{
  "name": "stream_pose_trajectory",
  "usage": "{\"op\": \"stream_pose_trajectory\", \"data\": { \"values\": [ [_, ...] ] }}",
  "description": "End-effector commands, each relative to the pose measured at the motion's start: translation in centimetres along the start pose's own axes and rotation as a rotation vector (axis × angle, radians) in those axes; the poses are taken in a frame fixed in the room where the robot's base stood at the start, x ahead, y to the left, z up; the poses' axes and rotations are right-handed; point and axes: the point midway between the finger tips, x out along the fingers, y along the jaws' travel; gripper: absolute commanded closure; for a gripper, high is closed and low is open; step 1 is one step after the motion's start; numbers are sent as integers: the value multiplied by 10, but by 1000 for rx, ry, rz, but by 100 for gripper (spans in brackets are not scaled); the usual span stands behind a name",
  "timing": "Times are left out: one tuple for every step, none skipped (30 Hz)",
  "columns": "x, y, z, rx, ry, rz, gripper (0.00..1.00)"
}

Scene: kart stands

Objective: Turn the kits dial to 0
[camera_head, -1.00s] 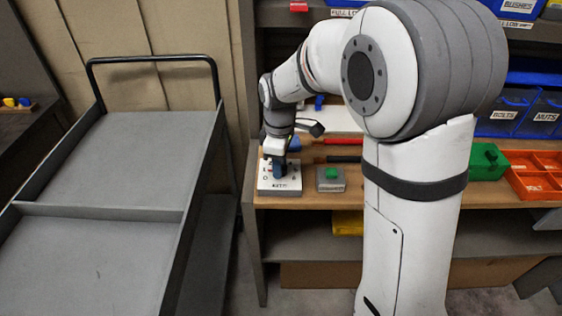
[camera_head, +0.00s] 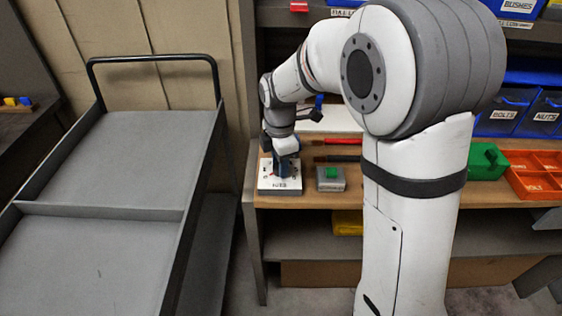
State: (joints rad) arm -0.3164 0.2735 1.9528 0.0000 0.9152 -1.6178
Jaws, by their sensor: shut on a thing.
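The kits dial is a white square plate (camera_head: 280,186) with small markings around its edge and a label at the front. It lies at the left end of the wooden shelf. My gripper (camera_head: 284,168) points down over the middle of the plate and is shut on the dial's knob. The gripper hides most of the knob, so I cannot read which number it points at.
A grey box with a green button (camera_head: 331,178) sits just right of the plate. Red-handled and dark tools (camera_head: 340,141) lie behind it. A green case (camera_head: 486,162) and an orange divided tray (camera_head: 535,175) stand farther right. A grey cart (camera_head: 130,165) stands on the left.

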Motion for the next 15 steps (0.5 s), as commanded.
{"op": "stream_pose_trajectory", "data": {
  "values": [
    [0, 0, 0, -6, -1, 0, 89],
    [0, 0, 0, -8, -1, 0, 89],
    [0, 0, 0, -10, -1, 0, 89],
    [0, 0, 0, -11, -1, 0, 89],
    [0, 0, 0, -12, -1, 0, 89],
    [0, 0, 0, -12, -1, 0, 89],
    [0, 0, 0, -12, -1, 0, 89],
    [0, 0, 0, -12, -1, 0, 89],
    [0, 0, 0, -12, -1, 0, 89],
    [0, 0, 0, -12, -1, 0, 89],
    [0, 0, 0, -12, -1, 0, 89],
    [0, 0, 0, -12, -1, 0, 89],
    [0, 0, 0, -12, -1, 0, 89],
    [0, 0, 0, -12, -1, 0, 65],
    [0, 0, 0, -12, -1, 0, 62]
  ]
}}
